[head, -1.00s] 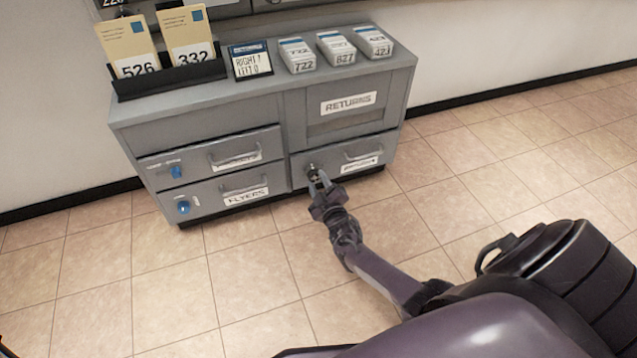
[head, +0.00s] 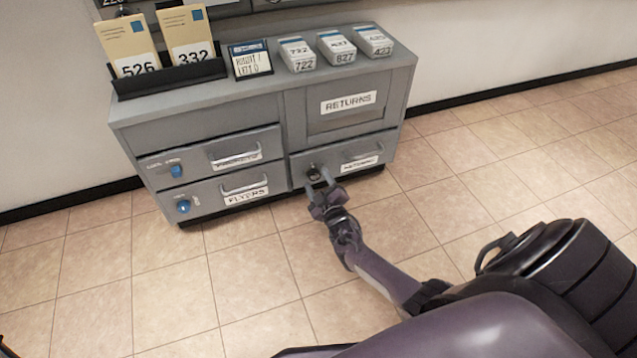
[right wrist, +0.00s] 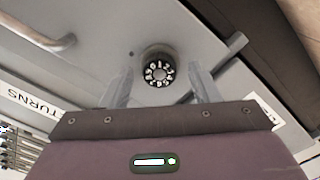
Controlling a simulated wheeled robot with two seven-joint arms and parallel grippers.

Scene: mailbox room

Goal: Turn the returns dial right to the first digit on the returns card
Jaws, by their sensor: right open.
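The returns dial (head: 313,174) is a small dark knob at the left of the lower right drawer front. In the right wrist view the dial (right wrist: 158,73) has white digits around a pale centre. My right gripper (head: 322,179) is open in front of it. In the right wrist view its two fingers (right wrist: 160,88) stand apart, one on each side of the dial, with a visible gap on both sides. The returns card (head: 250,60) stands on the cabinet top. It has a line for right and one for left, but its digits are too small to read surely. My left gripper is not in view.
The returns drawer has a bar handle (head: 362,160) right of the dial. Two blue knobs (head: 176,171) (head: 183,206) sit on the left drawers. Envelopes in a black holder (head: 172,82) and several labelled stacks (head: 297,54) stand on top. The floor in front is clear.

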